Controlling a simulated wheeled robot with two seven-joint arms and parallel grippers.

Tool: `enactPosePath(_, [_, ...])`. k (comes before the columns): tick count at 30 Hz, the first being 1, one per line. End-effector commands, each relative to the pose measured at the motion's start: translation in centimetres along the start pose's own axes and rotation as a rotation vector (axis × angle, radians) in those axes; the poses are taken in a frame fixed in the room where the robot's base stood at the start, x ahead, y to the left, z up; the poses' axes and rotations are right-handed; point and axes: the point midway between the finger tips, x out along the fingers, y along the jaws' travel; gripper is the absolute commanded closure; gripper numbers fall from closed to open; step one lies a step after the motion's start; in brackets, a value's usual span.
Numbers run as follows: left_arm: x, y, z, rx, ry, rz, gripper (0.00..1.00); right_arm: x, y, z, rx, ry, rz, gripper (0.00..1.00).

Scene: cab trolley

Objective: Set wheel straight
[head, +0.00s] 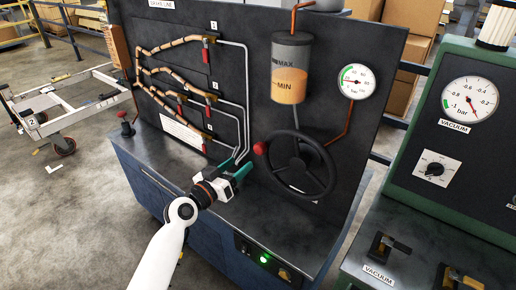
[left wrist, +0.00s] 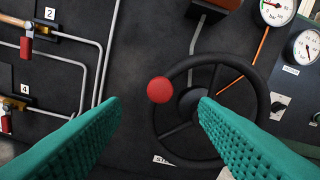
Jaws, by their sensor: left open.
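The black steering wheel (head: 300,163) stands on the dark panel in the head view, with a red knob (head: 260,148) on its left rim. In the left wrist view the wheel (left wrist: 256,83) is right of centre, and the red knob (left wrist: 160,90) shows on its left side. My left gripper (head: 238,172) is left of the wheel, a little below the knob, and apart from both. Its green fingers (left wrist: 160,112) are spread wide and empty, with the knob seen beyond the gap between them. My right gripper is not in view.
A reservoir with orange fluid (head: 288,88) and a pressure gauge (head: 355,82) are above the wheel. Brake lines with red-tagged valves (head: 208,95) are on the left. A green vacuum cabinet (head: 440,140) stands right.

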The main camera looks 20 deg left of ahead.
Motion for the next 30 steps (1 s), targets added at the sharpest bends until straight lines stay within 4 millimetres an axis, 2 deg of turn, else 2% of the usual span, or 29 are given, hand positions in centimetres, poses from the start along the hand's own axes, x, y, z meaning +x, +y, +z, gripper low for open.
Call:
enactPosePath(9, [6.5,-0.1,0.1,-0.003,0.000,0.000,0.45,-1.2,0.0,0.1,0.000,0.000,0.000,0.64])
enactPosePath(15, [9.1,0.0,0.1,-0.001,0.000,0.001,0.45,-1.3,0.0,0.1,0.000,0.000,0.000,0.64])
enactPosePath(19, [9.8,0.0,0.0,-0.001,0.000,0.001,0.45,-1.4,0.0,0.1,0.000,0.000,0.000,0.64])
enactPosePath(27, [10.0,0.0,-0.1,0.000,0.001,0.001,0.45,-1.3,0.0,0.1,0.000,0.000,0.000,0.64])
enactPosePath(28, [10.0,0.0,-0.1,-0.001,0.001,0.001,0.47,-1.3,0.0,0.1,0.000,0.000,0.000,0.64])
enactPosePath(30, [10.0,0.0,-0.1,0.000,0.001,0.001,0.58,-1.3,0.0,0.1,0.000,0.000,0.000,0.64])
